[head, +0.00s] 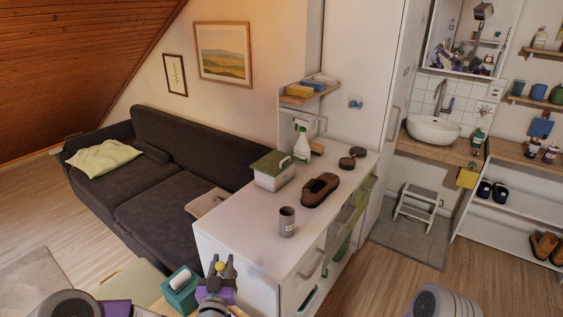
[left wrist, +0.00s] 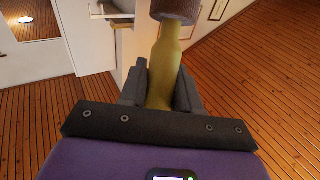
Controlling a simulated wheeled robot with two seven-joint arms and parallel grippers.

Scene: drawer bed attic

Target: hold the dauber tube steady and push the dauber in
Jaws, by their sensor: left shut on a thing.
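My left gripper (head: 221,264) is at the bottom of the head view, in front of the white counter's near left end. It is shut on the dauber, whose small yellow end (head: 220,268) shows between the fingers. In the left wrist view the dauber (left wrist: 165,60) has an olive-yellow handle and a brown round head pointing away from my left gripper (left wrist: 158,85). A grey open-topped cylinder (head: 287,222), which looks like the dauber tube, stands upright on the counter near its front end. The dauber is apart from it. My right gripper is not in view.
The white counter (head: 245,232) also holds a brown shoe (head: 320,190), a green-lidded box (head: 271,171), a spray bottle (head: 302,146) and dark round tins (head: 352,157). A teal tissue box (head: 180,291) is close left of my left gripper. The counter around the cylinder is clear.

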